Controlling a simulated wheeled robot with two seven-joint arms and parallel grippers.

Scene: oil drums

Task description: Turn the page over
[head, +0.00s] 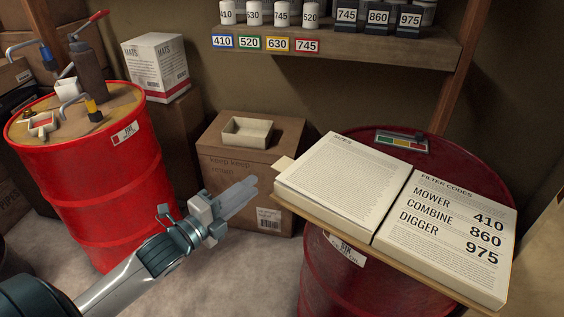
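An open book (345,185) lies on a board (400,262) on top of a dark red drum (340,275). Its left page is headed "SIZES" and filled with small text. Its right page (450,225) is headed "FILTER CODES" and lists MOWER 410, COMBINE 860, DIGGER 975. A small page corner or tab (284,164) sticks out at the book's left edge. My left gripper (252,186) is left of the book, apart from it. Its fingers look together, with nothing seen between them. My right gripper is not in view.
A red drum (100,190) with tools on top stands at the left. A cardboard box (245,165) bearing a small tray (247,131) stands behind my gripper. A shelf (340,48) with numbered filters runs above. A colored gauge strip (402,142) lies behind the book.

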